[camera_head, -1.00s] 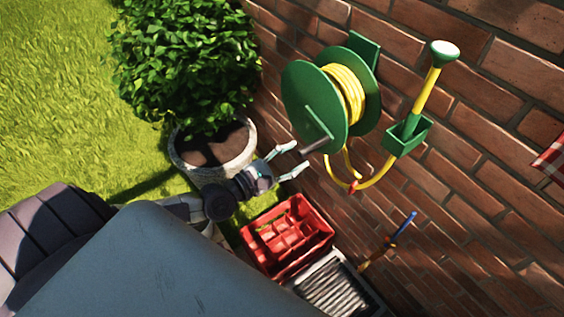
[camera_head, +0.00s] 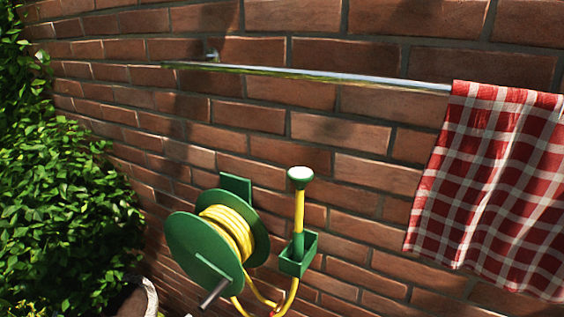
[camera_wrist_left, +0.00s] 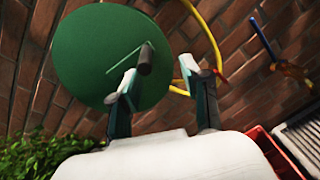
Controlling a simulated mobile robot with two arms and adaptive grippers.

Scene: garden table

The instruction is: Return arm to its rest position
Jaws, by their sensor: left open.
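My left gripper (camera_wrist_left: 159,75) shows in the left wrist view with its two fingers apart. Nothing is gripped between them. The green hose reel (camera_wrist_left: 95,60) is in front of it, and the dark crank handle (camera_wrist_left: 146,58) appears between the fingertips, close to the left one; I cannot tell whether they touch. In the head view the reel (camera_head: 195,250) with yellow hose (camera_head: 228,232) hangs on the brick wall, its handle (camera_head: 213,294) pointing down-left. Neither gripper shows in the head view.
The brick wall (camera_head: 330,215) carries a green holder (camera_head: 298,254) with a yellow-handled sprayer (camera_head: 299,205) and a metal rail (camera_head: 310,75) with a red checked cloth (camera_head: 490,180). A bush (camera_head: 60,190) stands left. A red crate (camera_wrist_left: 275,155) is at the wrist view's lower right.

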